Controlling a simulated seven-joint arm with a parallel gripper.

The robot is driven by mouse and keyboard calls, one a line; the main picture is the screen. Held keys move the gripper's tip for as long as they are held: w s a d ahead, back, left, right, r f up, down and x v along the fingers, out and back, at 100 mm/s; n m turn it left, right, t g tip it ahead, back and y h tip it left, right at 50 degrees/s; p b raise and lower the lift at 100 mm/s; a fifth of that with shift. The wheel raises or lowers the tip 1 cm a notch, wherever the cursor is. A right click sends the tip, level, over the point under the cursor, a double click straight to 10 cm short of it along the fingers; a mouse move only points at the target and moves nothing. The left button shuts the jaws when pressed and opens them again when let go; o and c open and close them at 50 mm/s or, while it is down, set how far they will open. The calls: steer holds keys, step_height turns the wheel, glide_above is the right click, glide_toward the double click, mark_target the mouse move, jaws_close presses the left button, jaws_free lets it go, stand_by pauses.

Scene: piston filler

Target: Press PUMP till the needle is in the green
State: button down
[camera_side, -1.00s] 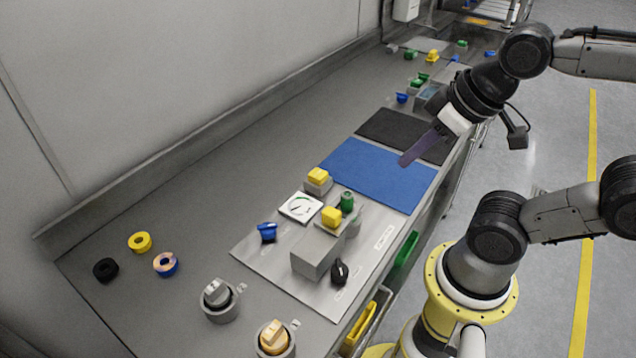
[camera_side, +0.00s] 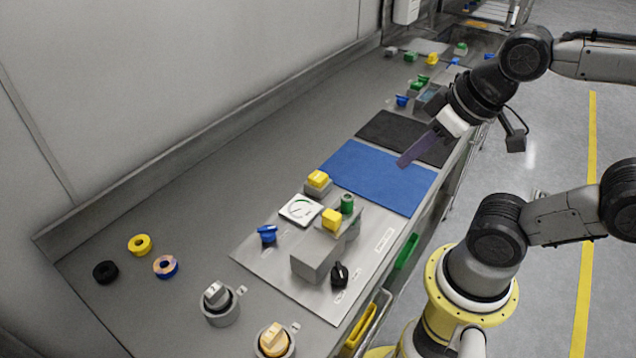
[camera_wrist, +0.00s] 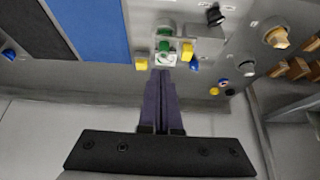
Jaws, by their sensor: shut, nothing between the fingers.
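A grey panel (camera_side: 270,255) carries a square white dial (camera_side: 300,210) with a green arc; its needle is too small to read. A yellow button (camera_side: 318,178) sits on a small grey box behind the dial, and another yellow button (camera_side: 331,219) sits on a larger grey block. I cannot read which is PUMP. My gripper (camera_side: 402,163) is shut and empty, its purple fingers above the blue mat, apart from the panel. In the wrist view my fingertips (camera_wrist: 162,72) point toward the dial (camera_wrist: 168,57), with one yellow button (camera_wrist: 141,65) left and the other (camera_wrist: 187,50) right.
A green cylinder (camera_side: 347,203), a blue knob (camera_side: 267,234) and a black knob (camera_side: 339,272) stand on the panel. The blue mat (camera_side: 380,175) is bare. Grey and orange knobs and several rings (camera_side: 140,244) lie at the near left.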

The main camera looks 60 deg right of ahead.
steer(key=w+d+r+n+t+h, duration=0.25)
steer(key=w+d+r+t, duration=0.35)
steer(key=w, duration=0.4)
steer(key=n+g+y, duration=0.3)
steer(key=n+y, duration=0.2)
steer(key=n, duration=0.4)
glide_above(323, 176)
step_height(323, 176, down, 12)
steer(key=shift+f+h, duration=0.1)
steer(key=shift+h, duration=0.15)
steer(key=shift+f, duration=4.3)
steer(key=shift+f, duration=0.15)
